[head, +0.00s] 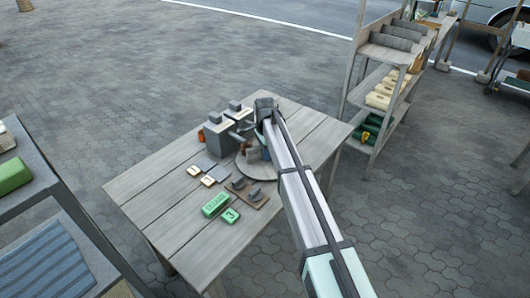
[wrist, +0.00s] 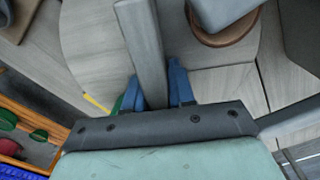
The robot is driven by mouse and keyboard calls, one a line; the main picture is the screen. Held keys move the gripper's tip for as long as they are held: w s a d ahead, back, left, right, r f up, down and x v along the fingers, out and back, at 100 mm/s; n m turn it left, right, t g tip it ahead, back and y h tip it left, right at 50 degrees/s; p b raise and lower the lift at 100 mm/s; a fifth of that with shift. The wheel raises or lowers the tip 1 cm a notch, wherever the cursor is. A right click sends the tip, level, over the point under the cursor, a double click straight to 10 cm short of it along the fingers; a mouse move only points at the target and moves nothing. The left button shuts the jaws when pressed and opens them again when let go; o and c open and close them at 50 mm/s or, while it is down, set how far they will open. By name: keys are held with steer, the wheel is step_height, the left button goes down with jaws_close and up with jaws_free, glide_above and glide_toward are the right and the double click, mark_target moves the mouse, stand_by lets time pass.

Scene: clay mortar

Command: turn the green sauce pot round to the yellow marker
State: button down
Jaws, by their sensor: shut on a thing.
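The green sauce pot (wrist: 122,102) shows only as a thin green sliver beside a blue finger in the wrist view; most of it is hidden behind my gripper. My gripper (wrist: 160,88) has its blue fingers closed low over the round wooden board. In the head view my gripper (head: 265,153) is at the round board (head: 258,178), and my arm hides the pot. A grey bar runs between the fingers in the wrist view. The yellow marker (wrist: 96,103) is a short strip left of the fingers, close to the green sliver.
A brown-rimmed grey vessel (wrist: 222,35) stands near the fingers. Grey boxes (head: 217,133) stand at the table's back left. A green block (head: 215,204), a small green block (head: 231,215) and a brown board (head: 262,201) lie in front. The table's left front is clear.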

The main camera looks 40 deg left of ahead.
steer(key=shift+m, duration=1.8)
steer(key=c, duration=1)
jaws_free()
steer(key=shift+c, duration=0.2)
steer(key=shift+r, duration=0.1)
step_height(320, 180, up, 14)
steer(key=shift+f, duration=0.2)
